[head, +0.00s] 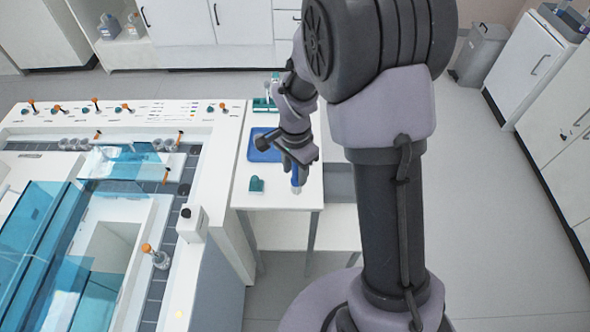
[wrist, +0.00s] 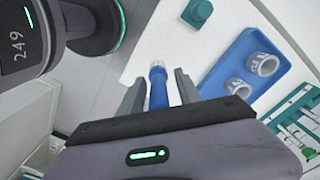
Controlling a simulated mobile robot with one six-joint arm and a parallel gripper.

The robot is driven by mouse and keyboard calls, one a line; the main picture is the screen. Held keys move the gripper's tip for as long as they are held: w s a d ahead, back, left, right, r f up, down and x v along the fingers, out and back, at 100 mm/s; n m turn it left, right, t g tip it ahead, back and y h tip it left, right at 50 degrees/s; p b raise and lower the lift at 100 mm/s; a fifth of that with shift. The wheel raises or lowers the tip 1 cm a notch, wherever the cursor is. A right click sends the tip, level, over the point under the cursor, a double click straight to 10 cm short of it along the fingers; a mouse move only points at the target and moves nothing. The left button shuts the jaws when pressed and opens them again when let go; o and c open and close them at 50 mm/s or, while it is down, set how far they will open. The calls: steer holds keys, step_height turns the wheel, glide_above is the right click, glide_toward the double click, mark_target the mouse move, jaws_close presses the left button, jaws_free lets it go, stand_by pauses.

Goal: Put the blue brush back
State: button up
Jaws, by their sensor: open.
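The blue brush (head: 296,177) is at the front right of the small white table (head: 280,197), below my gripper (head: 292,163). In the wrist view the brush (wrist: 158,88) lies between the two fingers of my gripper (wrist: 158,86), with a visible gap on each side. Its pale, whitish end (wrist: 157,66) points away from the palm. The fingers are open. The palm hides the brush's near end. I cannot tell whether the brush touches the table.
A blue tray (wrist: 213,84) holds two pale ring-shaped cups (wrist: 262,64). A teal block (wrist: 197,12) sits near the table's front edge. A teal rack (wrist: 283,116) holds several tubes. A large white machine (head: 228,130) with blue transparent covers stands left. Floor on the right is clear.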

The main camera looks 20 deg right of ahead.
step_height(320, 180, up, 12)
steer(key=p, duration=0.4)
steer(key=s+a+r+n+t+y, duration=0.1)
steer(key=s+a+r+n+t, duration=0.1)
steer(key=s+r, duration=0.6)
steer(key=s+a+r+n+t+y, duration=0.1)
steer(key=s+a+r+n+t, duration=0.1)
steer(key=s+r+n, duration=0.4)
steer(key=s+r+t, duration=0.1)
steer(key=s+r, duration=0.1)
steer(key=s, duration=0.3)
steer(key=shift+t, duration=0.4)
